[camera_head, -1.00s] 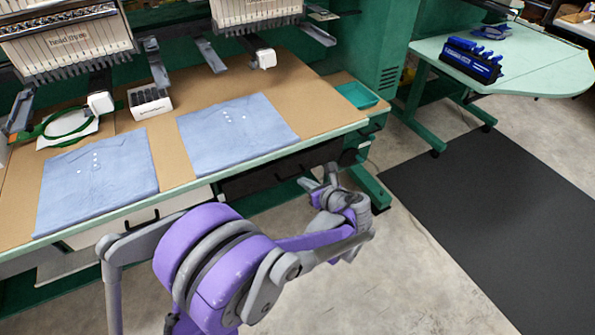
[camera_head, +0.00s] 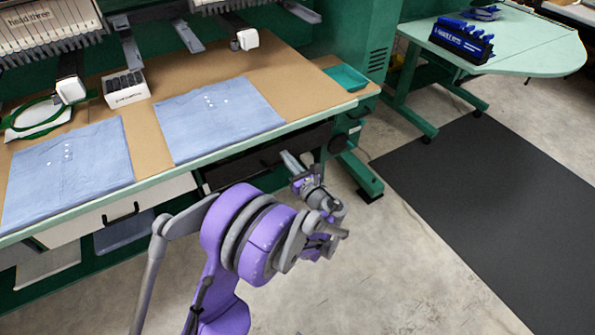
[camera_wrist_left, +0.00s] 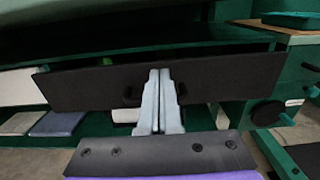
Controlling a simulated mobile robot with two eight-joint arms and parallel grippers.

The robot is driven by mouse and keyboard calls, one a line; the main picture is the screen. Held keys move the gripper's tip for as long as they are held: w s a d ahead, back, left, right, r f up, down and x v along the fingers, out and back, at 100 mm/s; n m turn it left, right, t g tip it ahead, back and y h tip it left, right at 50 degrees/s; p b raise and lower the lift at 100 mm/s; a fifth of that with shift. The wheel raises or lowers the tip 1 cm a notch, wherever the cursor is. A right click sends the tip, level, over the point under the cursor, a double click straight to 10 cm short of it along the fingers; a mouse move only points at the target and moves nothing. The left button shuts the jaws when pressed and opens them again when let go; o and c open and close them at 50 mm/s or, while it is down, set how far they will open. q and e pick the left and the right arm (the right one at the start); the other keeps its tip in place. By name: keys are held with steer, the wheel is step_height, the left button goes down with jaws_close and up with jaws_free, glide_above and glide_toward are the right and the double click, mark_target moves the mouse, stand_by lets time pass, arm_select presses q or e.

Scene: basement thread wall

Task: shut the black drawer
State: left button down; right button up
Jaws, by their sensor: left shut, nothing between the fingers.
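The black drawer (camera_head: 237,172) is under the right part of the worktable in the head view. Its wide dark front (camera_wrist_left: 80,90) spans the left wrist view, with a dark gap above its top edge, so it looks partly open. A dark handle shows on both sides of my fingers, its middle hidden by them. My left gripper (camera_head: 287,157) is at the drawer front, shut and empty. In the left wrist view its fingers (camera_wrist_left: 160,73) point at the middle of the front. I cannot tell whether they touch it. My right gripper is not in view.
Folded blue shirts (camera_head: 220,118) lie on the worktable (camera_head: 205,70) above. A white drawer (camera_head: 120,208) is to the left. A green table leg (camera_head: 357,175) stands just right of the gripper. A black mat (camera_head: 480,210) lies on open floor at right.

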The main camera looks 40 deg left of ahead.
mark_target(277, 144)
arm_select(q)
steer(key=x, duration=0.3)
steer(key=shift+a, duration=0.1)
steer(key=shift+w, duration=0.1)
steer(key=x, duration=0.4)
steer(key=shift+a, duration=0.25)
steer(key=shift+a+r, duration=0.1)
steer(key=shift+r, duration=0.05)
